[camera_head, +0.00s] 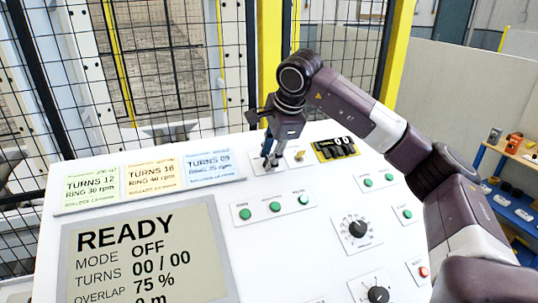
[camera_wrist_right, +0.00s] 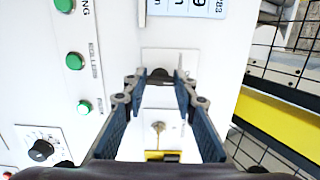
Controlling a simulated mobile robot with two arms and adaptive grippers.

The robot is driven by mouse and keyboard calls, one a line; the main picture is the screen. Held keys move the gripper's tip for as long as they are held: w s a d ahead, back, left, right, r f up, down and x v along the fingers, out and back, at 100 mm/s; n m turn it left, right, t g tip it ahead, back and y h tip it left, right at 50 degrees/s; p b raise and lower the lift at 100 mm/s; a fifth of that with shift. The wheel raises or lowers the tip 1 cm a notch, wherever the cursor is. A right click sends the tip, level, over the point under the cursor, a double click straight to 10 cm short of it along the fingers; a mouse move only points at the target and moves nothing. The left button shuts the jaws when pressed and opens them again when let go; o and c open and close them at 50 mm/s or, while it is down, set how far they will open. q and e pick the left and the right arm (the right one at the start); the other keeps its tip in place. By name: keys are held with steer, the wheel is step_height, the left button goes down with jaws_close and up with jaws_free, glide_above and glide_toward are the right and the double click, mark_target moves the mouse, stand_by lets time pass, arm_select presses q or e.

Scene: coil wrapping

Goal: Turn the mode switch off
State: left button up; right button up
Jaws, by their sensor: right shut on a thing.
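The mode switch, by its place a black knob (camera_wrist_right: 160,75) on a pale plate, sits between the fingertips of my right gripper (camera_wrist_right: 160,80) in the right wrist view. My right gripper (camera_head: 269,160) is also at the upper middle of the white control panel (camera_head: 270,235) in the head view, pointing down. It is shut on the knob, which its fingers mostly hide in the head view. The knob's label is not readable. The screen (camera_head: 145,255) reads READY, MODE OFF, TURNS 00 / 00. My left gripper is not in view.
A small key-like switch (camera_wrist_right: 158,127) and a yellow-and-black unit (camera_head: 335,148) are close beside the gripper. Several green buttons (camera_head: 274,207) and a black dial (camera_head: 357,229) lie nearer. Three turn cards (camera_head: 152,177) line the upper left. A black mesh fence (camera_head: 130,60) stands behind.

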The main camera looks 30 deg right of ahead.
stand_by(0.5)
steer(key=o, duration=1.1)
steer(key=shift+r, duration=0.15)
steer(key=v, duration=1.1)
steer(key=shift+s+r, duration=0.2)
steer(key=shift+r, duration=0.15)
